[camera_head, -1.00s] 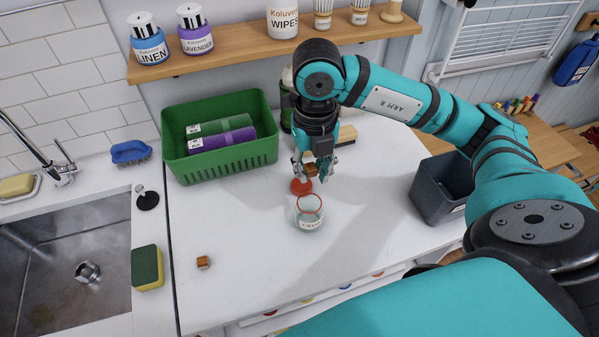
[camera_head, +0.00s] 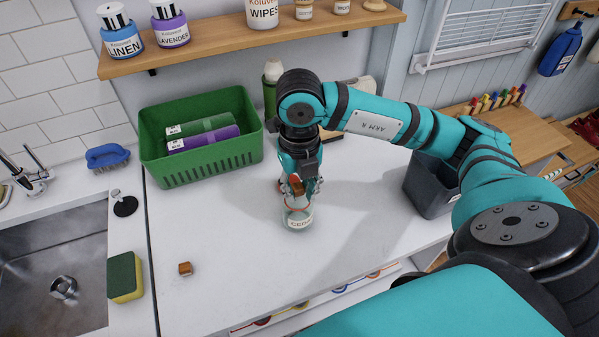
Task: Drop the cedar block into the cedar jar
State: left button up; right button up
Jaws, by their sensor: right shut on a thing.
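The cedar jar (camera_head: 298,217) is a small clear glass jar with a label reading "CED…" and a reddish rim, upright on the white counter. My right gripper (camera_head: 301,188) points down directly over the jar's mouth, shut on a small brown wooden block (camera_head: 296,187). The fingers partly cover the block and the rim, so I cannot tell whether the block is inside the mouth or just above it. A second small brown block (camera_head: 185,268) lies on the counter at front left. My left gripper is not in view.
A green basket (camera_head: 200,172) with rolls stands behind left. A dark grey bin (camera_head: 428,190) stands to the right. The sink (camera_head: 50,290), a sponge (camera_head: 125,277) and a blue brush (camera_head: 107,156) are at left. A shelf (camera_head: 250,38) with jars hangs above. The counter's front is mostly clear.

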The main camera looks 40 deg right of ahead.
aim_at(300, 191)
jog(key=o, duration=0.8)
notch_tip(300, 191, up, 7)
jog(key=p, duration=0.4)
dwell(0.4)
